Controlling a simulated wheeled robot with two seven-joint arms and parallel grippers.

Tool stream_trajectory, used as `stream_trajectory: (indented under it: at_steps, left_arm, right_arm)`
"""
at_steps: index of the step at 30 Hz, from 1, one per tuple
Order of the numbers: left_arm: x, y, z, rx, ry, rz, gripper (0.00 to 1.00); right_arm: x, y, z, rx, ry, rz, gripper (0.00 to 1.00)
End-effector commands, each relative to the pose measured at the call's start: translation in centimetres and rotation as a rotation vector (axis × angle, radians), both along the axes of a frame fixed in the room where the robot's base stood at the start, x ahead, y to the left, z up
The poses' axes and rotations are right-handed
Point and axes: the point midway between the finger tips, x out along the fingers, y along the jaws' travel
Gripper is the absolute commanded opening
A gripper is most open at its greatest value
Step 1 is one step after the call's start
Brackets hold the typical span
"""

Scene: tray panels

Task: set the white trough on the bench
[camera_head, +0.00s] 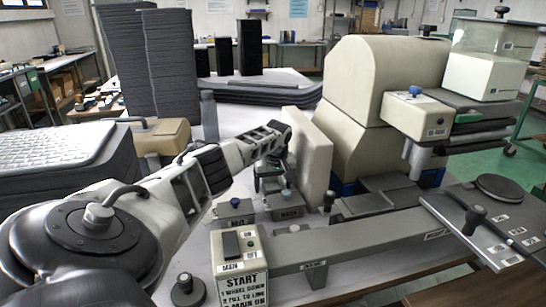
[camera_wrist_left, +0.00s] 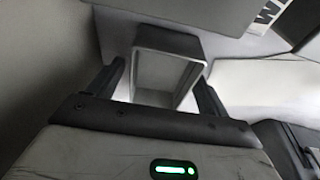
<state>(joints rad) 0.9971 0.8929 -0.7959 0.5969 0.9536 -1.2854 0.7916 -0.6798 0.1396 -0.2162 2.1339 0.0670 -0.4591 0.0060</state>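My left gripper (camera_head: 270,172) reaches in from the left and points down over the middle of the bench. In the left wrist view its two dark fingers (camera_wrist_left: 160,85) are spread apart. A pale, open, box-shaped piece (camera_wrist_left: 170,40), which looks like the white trough, lies between them and nearly fills the gap. I cannot tell whether the fingers press on its sides. In the head view the trough is not clear behind the gripper. The bench (camera_head: 195,245) is light grey. My right gripper is not in view.
An upright cream slab (camera_head: 310,155) stands right beside the gripper, with a large cream machine (camera_head: 385,75) behind it. Small dark labelled blocks (camera_head: 235,210) lie below the gripper. A START box (camera_head: 238,262) and a long grey rail (camera_head: 350,250) cross the front.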

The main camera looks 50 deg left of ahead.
Motion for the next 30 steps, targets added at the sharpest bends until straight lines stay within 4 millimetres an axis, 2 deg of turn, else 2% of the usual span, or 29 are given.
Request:
stream_trajectory:
  at_steps: [7,11,15,24,30]
  left_arm:
    - [0.0,0.0,0.1,0.0,0.0,0.0,0.78]
    - [0.0,-0.1,1.0,0.0,-0.001,-0.001,0.78]
    - [-0.3,-0.5,3.5,0.003,-0.001,-0.003,0.78]
    - [-0.7,-1.9,9.4,0.002,-0.004,-0.002,0.78]
    - [-1.0,-2.5,11.6,0.001,-0.001,0.0,0.78]
  right_arm:
    - [0.0,0.0,-0.1,-0.001,0.003,-0.001,1.0]
    - [-0.1,-0.1,0.2,-0.005,0.005,0.0,1.0]
    - [-0.2,-0.2,0.7,-0.015,0.01,0.001,1.0]
    - [-0.5,-0.4,0.2,-0.033,0.024,0.006,1.0]
    - [-0.3,-0.4,0.3,-0.036,0.019,0.008,1.0]
